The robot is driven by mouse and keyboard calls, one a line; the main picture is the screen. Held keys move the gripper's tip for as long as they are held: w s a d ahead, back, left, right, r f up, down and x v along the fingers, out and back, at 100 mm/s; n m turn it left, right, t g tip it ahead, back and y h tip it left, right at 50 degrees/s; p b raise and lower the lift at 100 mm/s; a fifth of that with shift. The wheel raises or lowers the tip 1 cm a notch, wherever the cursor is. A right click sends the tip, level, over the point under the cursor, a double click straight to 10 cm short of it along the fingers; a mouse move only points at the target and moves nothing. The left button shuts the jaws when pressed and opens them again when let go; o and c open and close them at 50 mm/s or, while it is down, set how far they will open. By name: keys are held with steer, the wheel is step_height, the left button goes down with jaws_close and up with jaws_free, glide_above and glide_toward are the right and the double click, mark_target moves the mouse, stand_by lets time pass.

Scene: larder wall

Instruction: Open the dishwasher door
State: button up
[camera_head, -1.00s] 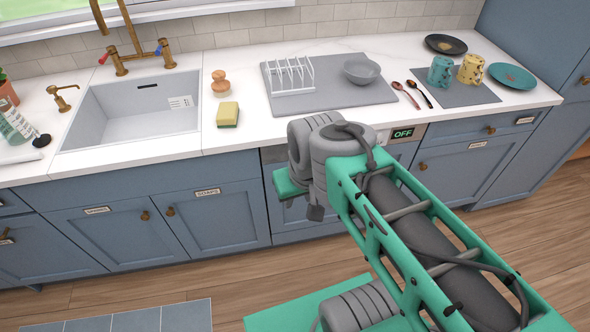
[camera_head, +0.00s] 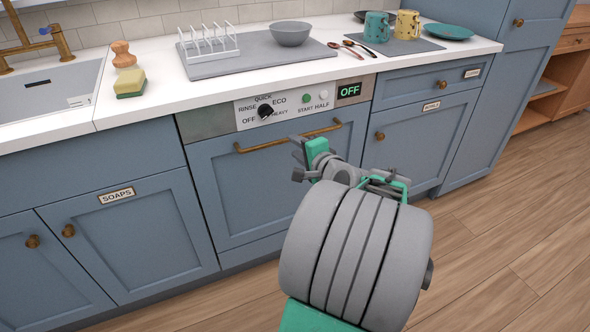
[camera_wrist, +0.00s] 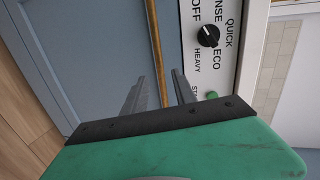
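The dishwasher (camera_head: 240,190) has a blue front, closed, under the counter. Its brass bar handle (camera_head: 262,146) runs across the top of the door. The handle (camera_wrist: 155,40) also crosses the wrist view lengthwise. My gripper (camera_head: 299,159) is in front of the door at the handle's right half. In the wrist view my gripper (camera_wrist: 160,80) is open, its two grey fingers apart, with the bar showing in the gap between them. I cannot tell how deep the bar sits between the fingers, or whether they touch it.
The control panel (camera_head: 300,105) above the handle has a black dial (camera_head: 265,111) and a display (camera_head: 349,91) reading OFF. Cabinets flank the dishwasher. Wooden floor (camera_head: 500,235) is clear at right.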

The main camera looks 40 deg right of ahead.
steer(key=shift+m+t+h, duration=0.3)
steer(key=shift+m+h, duration=0.2)
steer(key=shift+m, duration=0.2)
steer(key=w+d, duration=0.1)
steer(key=w, duration=0.1)
steer(key=w+d+f+b, duration=0.1)
steer(key=w+d, duration=0.1)
steer(key=w+d+b, duration=0.1)
steer(key=w, duration=0.1)
steer(key=shift+w+d+f, duration=0.1)
steer(key=shift+d+f, duration=0.1)
steer(key=shift+f, duration=0.2)
steer(key=shift+c, duration=0.3)
jaws_close()
